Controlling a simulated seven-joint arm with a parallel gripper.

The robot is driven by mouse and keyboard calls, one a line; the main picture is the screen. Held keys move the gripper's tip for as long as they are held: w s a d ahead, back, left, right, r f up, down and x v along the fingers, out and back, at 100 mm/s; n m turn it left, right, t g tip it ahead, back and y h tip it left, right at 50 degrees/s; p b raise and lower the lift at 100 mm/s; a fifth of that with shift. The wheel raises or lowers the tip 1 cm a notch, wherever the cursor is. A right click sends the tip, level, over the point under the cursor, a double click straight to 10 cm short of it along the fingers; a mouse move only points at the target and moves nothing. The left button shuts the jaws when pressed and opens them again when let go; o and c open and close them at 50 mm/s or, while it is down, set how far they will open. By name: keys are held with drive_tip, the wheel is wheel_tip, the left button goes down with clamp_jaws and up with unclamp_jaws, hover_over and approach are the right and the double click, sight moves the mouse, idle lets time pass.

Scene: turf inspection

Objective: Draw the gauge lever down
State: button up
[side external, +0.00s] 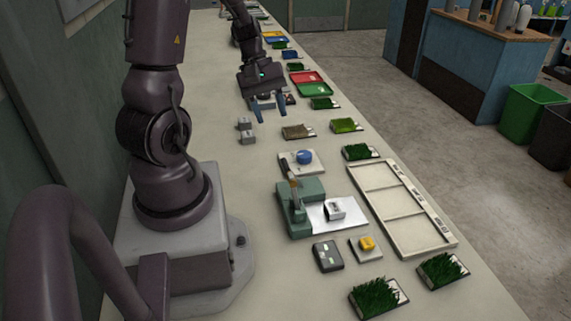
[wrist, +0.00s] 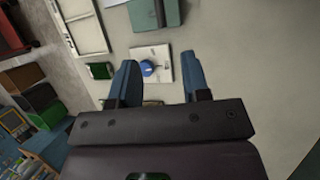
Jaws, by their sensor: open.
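The green gauge (side external: 315,189) stands on the table in the side view, with a white plate (side external: 345,212) under its right side. Its lever (side external: 291,178) rises at the left end, dark with a tan part, pointing up. In the wrist view the gauge (wrist: 169,12) is cut off at the top edge, and the lever is hard to make out. My gripper (side external: 270,113) is open and empty, with blue fingers, above the table well behind the gauge.
A white base with a blue knob (side external: 304,157) sits just behind the gauge. A cream divided frame (side external: 402,247) lies to its right. A dark box (side external: 328,256) and a yellow button (side external: 367,243) are in front.

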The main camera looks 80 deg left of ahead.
sight(284, 161)
drive_tip(key=x, duration=1.2)
drive_tip(key=shift+d+f, duration=0.3)
clamp_jaws()
